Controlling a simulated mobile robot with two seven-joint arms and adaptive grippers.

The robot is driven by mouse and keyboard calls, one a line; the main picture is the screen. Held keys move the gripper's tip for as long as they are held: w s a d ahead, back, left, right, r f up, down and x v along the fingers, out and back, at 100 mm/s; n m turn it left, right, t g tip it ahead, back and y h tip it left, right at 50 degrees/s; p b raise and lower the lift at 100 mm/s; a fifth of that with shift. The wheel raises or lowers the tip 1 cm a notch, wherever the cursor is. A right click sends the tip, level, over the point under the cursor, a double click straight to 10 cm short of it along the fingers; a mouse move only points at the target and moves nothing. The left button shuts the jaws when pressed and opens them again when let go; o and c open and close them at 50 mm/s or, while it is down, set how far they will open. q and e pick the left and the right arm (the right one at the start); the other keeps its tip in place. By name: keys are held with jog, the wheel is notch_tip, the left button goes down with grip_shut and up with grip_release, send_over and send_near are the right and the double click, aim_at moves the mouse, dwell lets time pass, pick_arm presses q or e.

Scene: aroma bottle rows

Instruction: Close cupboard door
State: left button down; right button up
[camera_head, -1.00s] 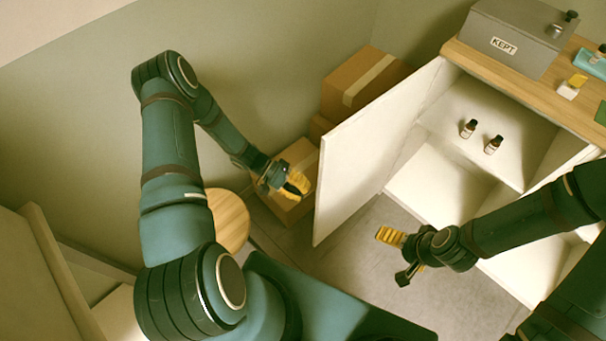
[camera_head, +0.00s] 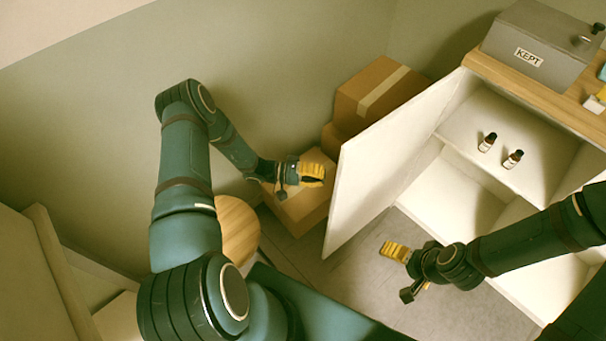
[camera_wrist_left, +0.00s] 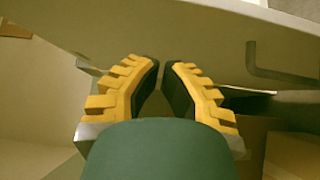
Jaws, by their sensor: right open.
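The white cupboard door (camera_head: 385,155) stands wide open at the left side of the white cupboard (camera_head: 465,187) in the head view. My left gripper (camera_head: 322,174) is left of the door, on its outer side, with its yellow fingers pointing right at it. A gap to the door seems to remain. In the left wrist view my left gripper's fingers (camera_wrist_left: 162,66) are close at the tips, with nothing seen held; a pale panel (camera_wrist_left: 190,35) with a dark bar (camera_wrist_left: 280,75) lies beyond. My right gripper (camera_head: 387,249) is open and empty, in front of the cupboard.
Cardboard boxes (camera_head: 368,95) stand behind the door, near the wall. A round wooden stool (camera_head: 238,228) is below my left forearm. Small bottles (camera_head: 487,142) stand on the cupboard's shelf. A grey box marked KEPT (camera_head: 540,45) is on the wooden top.

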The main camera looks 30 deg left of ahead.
pick_arm(q)
jog(key=shift+s+d, duration=0.25)
jog(key=shift+d, duration=0.45)
jog(key=shift+s+d, duration=0.25)
jog(key=shift+d, duration=0.45)
jog(key=shift+s+d, duration=0.25)
jog(key=shift+d, duration=0.45)
